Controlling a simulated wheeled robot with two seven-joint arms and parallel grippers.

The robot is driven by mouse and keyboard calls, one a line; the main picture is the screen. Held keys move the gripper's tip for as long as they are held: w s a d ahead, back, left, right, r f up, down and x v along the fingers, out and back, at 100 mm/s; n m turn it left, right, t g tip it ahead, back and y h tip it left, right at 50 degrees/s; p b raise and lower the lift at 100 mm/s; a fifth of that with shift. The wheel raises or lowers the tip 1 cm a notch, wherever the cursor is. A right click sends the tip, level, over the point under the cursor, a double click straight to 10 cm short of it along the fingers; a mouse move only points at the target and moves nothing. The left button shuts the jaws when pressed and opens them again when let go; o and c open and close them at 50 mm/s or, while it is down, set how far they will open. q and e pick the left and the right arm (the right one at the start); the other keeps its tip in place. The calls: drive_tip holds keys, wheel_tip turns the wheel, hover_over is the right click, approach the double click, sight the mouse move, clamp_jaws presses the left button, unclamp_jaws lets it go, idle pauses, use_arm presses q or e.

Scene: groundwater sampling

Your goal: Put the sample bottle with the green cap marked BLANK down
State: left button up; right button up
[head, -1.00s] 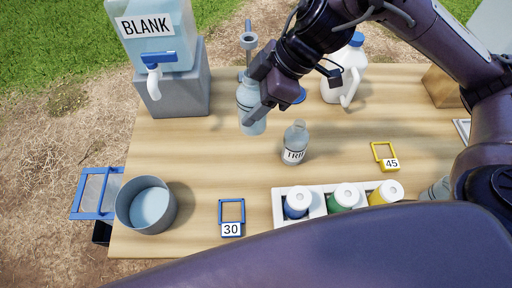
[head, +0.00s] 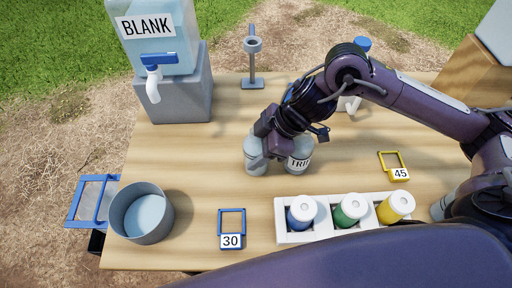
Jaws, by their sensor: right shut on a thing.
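A clear sample bottle (head: 254,158) is in my right gripper (head: 266,146), near the middle of the table. The gripper is shut on it and hides its top, so I see neither a green cap nor a BLANK mark on it. Its base looks at or very near the tabletop; I cannot tell whether it touches. Just to its right stands a similar bottle marked TRIP (head: 299,159), partly hidden by the gripper. The two bottles are very close together. My left gripper is not in view.
A BLANK water tank (head: 165,35) sits on a grey block at the back left, with a stand (head: 252,65) to its right. A grey pot (head: 142,213), blue frame 30 (head: 231,224), white rack (head: 282,237) and yellow frame 45 (head: 392,163) surround clear wood.

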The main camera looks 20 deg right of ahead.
drive_tip(key=o, duration=1.2)
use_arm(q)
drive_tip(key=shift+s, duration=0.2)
use_arm(e)
drive_tip(key=shift+d+r, duration=0.1)
drive_tip(key=shift+r, duration=0.25)
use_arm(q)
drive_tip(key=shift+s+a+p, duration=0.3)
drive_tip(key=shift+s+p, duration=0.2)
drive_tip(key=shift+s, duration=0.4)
use_arm(e)
drive_tip(key=v, duration=1.1)
drive_tip(key=shift+s+d+r, duration=0.1)
drive_tip(key=shift+s+r, duration=0.05)
drive_tip(key=shift+r, duration=0.05)
